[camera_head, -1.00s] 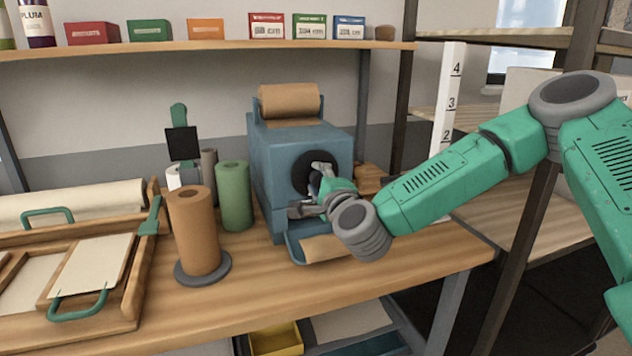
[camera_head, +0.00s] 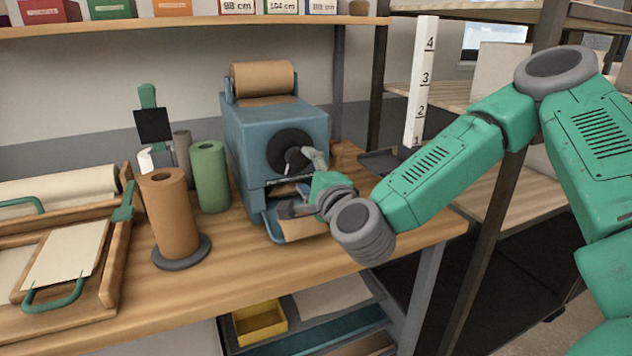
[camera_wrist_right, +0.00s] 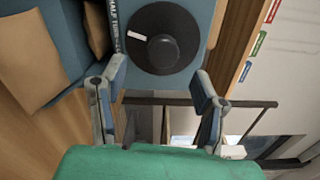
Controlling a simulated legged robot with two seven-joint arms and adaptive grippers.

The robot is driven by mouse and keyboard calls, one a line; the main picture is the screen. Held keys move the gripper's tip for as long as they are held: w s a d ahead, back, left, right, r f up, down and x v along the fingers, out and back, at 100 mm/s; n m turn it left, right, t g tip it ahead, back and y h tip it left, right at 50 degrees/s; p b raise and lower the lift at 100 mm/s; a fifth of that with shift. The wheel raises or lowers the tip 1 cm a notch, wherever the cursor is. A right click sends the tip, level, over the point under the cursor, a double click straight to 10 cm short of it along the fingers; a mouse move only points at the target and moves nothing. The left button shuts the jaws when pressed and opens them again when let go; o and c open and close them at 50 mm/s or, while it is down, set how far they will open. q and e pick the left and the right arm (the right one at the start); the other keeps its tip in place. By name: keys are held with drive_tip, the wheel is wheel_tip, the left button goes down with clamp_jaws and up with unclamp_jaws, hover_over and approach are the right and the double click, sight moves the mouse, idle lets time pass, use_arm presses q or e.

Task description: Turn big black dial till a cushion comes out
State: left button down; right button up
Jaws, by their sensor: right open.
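The big black dial (camera_head: 290,150) is a round disc with a raised knob on the front of the blue machine (camera_head: 240,150). In the right wrist view the dial (camera_wrist_right: 165,22) lies just beyond my fingertips, with a short pale mark on its left side. My right gripper (camera_head: 302,182) is in front of the machine by the dial. In the wrist view its two fingers (camera_wrist_right: 157,85) are spread wide with nothing between them. A piece of brown paper (camera_head: 306,228) lies in the tray under the machine; I cannot tell whether it is a cushion. My left gripper is not in view.
A brown paper roll (camera_head: 168,220) on a grey base and a green roll (camera_head: 210,178) stand left of the machine. A wooden frame (camera_head: 118,255) with a green handle is at far left. A shelf post (camera_head: 490,235) stands behind my right arm. The front tabletop is clear.

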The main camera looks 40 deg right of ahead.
drive_tip(key=v, duration=0.5)
drive_tip(key=shift+s+d+f, duration=0.1)
drive_tip(key=shift+d+f, duration=0.05)
drive_tip(key=shift+d, duration=0.05)
